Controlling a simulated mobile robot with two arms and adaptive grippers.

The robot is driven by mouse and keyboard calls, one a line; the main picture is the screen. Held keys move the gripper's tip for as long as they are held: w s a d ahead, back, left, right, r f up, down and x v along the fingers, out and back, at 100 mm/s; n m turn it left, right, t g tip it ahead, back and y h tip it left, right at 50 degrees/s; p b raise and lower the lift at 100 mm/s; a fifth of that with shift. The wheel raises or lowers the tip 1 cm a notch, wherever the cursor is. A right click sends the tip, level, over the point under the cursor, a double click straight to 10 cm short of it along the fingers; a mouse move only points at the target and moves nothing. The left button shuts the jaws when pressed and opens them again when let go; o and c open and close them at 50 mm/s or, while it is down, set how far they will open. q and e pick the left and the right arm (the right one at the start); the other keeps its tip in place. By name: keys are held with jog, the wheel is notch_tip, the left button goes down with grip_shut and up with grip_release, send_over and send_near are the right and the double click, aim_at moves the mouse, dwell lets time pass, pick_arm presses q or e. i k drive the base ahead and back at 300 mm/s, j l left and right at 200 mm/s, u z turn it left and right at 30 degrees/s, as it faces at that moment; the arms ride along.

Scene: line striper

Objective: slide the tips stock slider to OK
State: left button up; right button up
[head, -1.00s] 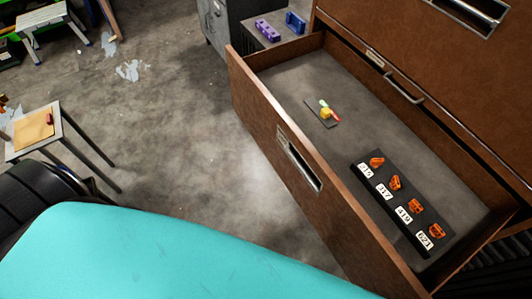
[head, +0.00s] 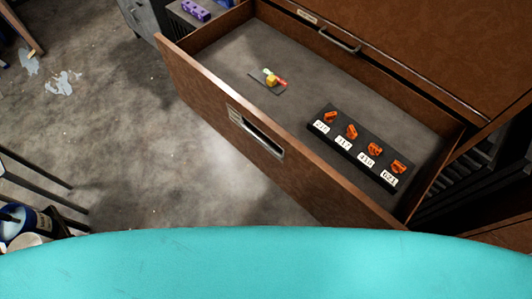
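The open brown drawer (head: 186,82) holds a small dark plate with a yellow block on it (head: 271,81), with green and red ends on either side. This looks like the stock slider, but its markings and setting are too small to read. A black rack (head: 371,136) nearer the drawer's right end carries several orange tips (head: 352,131) with white number labels in front. Neither of my grippers is in view, and nothing touches the slider or the tips.
The drawer sticks out from a brown cabinet (head: 430,45), with a handle slot on its front. A purple object (head: 196,10) lies on a grey surface behind it. Buckets (head: 22,222) stand at the lower left. The concrete floor (head: 130,130) left of the drawer is mostly clear.

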aim_at(272, 80)
jog(key=k+l, duration=0.15)
jog(key=l, duration=0.25)
jog(key=k+l+z, duration=0.15)
jog(key=l, duration=0.2)
jog(key=k+l, duration=0.1)
jog(key=l, duration=0.3)
jog(key=k+l+z, duration=0.1)
jog(key=l, duration=0.3)
